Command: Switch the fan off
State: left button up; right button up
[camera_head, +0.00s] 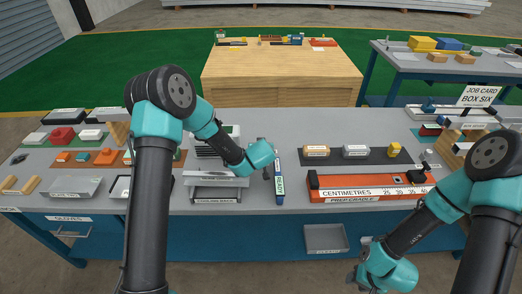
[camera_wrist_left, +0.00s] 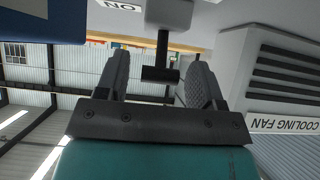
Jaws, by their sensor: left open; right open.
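The cooling fan (camera_head: 204,151) is a pale box with dark vent slots on the bench, partly hidden by my left arm. In the left wrist view its vented side and upside-down COOLING FAN label (camera_wrist_left: 290,124) are at the right. A dark T-shaped lever (camera_wrist_left: 163,50) hangs from a grey block (camera_wrist_left: 168,12) beside an upside-down label that seems to read ON. My left gripper (camera_wrist_left: 157,78) is open, with the lever's crossbar between its fingers; contact cannot be told. In the head view it is beside the fan (camera_head: 266,172). My right gripper (camera_head: 364,272) is open and empty, low at the bench front.
A blue labelled strip (camera_head: 279,182) stands just right of my left gripper. A rack (camera_head: 214,181) is in front of the fan. An orange prep cradle (camera_head: 350,193) and a dark mat with several small parts (camera_head: 335,157) are to the right.

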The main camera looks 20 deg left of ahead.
pick_arm(q)
jog(key=v, duration=1.7)
